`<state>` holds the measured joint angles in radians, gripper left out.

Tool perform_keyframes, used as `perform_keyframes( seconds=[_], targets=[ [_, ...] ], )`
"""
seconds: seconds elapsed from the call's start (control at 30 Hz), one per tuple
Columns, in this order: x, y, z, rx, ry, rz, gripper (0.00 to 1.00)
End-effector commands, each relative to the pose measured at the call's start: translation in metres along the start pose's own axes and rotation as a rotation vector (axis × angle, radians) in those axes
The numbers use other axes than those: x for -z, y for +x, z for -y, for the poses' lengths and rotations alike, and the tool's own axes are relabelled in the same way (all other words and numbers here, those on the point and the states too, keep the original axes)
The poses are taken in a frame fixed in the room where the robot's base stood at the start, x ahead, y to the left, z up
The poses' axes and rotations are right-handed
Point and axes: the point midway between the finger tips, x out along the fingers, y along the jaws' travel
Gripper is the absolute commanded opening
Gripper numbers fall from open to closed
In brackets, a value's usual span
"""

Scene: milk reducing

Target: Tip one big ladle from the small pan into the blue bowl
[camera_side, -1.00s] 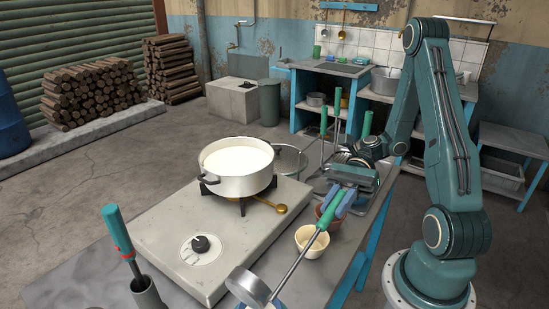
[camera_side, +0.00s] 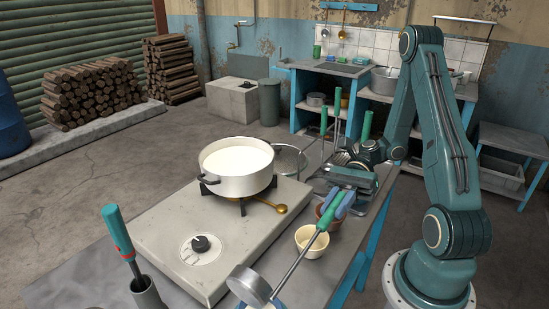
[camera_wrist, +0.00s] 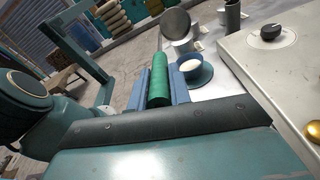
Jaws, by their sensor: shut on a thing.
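My gripper (camera_side: 341,202) is shut on the green handle of a ladle (camera_side: 318,240), at the right of the stove. The ladle's grey metal cup (camera_side: 248,285) hangs near the front of the side view and is tipped on its side. It also shows in the wrist view (camera_wrist: 175,24); I cannot tell whether liquid is in it. A white pan (camera_side: 235,180) with white liquid stands on the burner. The blue bowl (camera_wrist: 208,78) shows in the wrist view beside the green handle, with a white surface inside.
The stove (camera_side: 205,230) fills the middle of the table. A cream bowl (camera_side: 311,243) and a brown cup stand under the ladle handle. A holder (camera_side: 148,293) with a green-handled tool stands front left. More green-handled tools (camera_side: 366,125) stand behind my gripper.

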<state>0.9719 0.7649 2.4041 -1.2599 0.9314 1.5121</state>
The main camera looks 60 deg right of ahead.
Motion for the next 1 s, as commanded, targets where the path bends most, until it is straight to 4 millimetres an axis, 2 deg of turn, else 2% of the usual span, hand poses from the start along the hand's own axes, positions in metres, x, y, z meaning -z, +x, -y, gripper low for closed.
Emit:
perform_keyframes(
  seconds=[0.5, 0.7, 1.0],
  targets=[
    [-0.046, 0.010, -0.010, 0.042, 0.011, -0.182, 0.00],
    [-0.055, 0.014, -0.014, 0.055, 0.013, -0.219, 0.00],
    [-0.058, 0.015, -0.015, 0.060, 0.016, -0.231, 0.00]
  ],
)
